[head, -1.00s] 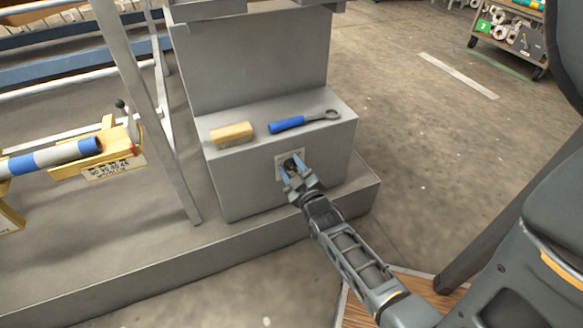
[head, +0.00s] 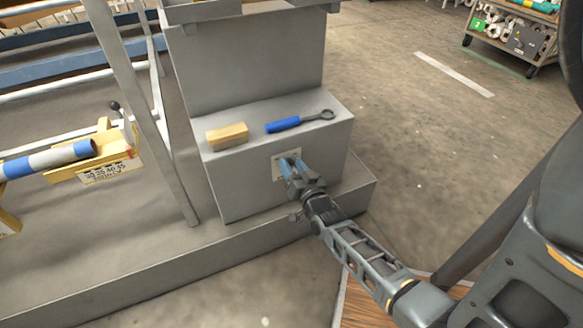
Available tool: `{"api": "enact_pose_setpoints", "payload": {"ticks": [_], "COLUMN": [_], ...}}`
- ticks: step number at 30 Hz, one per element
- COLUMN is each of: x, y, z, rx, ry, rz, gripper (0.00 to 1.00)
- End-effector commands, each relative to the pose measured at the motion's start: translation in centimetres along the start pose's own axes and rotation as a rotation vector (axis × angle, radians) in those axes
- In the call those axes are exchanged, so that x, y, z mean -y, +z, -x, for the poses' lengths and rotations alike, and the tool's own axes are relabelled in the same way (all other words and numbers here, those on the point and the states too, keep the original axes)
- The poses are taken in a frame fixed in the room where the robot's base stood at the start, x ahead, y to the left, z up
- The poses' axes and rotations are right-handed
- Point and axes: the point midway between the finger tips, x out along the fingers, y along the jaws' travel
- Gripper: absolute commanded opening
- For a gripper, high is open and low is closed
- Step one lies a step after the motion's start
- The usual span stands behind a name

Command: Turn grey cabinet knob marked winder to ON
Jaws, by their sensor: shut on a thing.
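The grey cabinet (head: 235,182) stands on a grey plinth in the middle of the head view. A small pale plate (head: 278,172) is on its front face.
A yellow-tan block (head: 227,136) and a blue-handled wrench (head: 299,122) lie on the cabinet's top ledge. A metal post (head: 150,120) and a yellow roll holder (head: 95,168) stand to the left. Open floor lies to the right, with a cart (head: 508,45) at the back.

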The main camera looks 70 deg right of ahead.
Motion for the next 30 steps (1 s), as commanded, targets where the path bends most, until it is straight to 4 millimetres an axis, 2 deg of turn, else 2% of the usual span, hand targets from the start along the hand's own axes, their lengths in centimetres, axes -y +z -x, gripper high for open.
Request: {"api": "enact_pose_setpoints", "payload": {"ticks": [6,15,30], "x": [-0.29,-0.54,-0.62], "y": [0.21,0.24,0.22], "z": [0.07,0.05,0.06], "rx": [0.002,0.002,0.002], "ry": [-0.001,0.000,0.000], "rz": [-0.181,-0.355,-0.431], "gripper": [0.13,0.13,0.13]}}
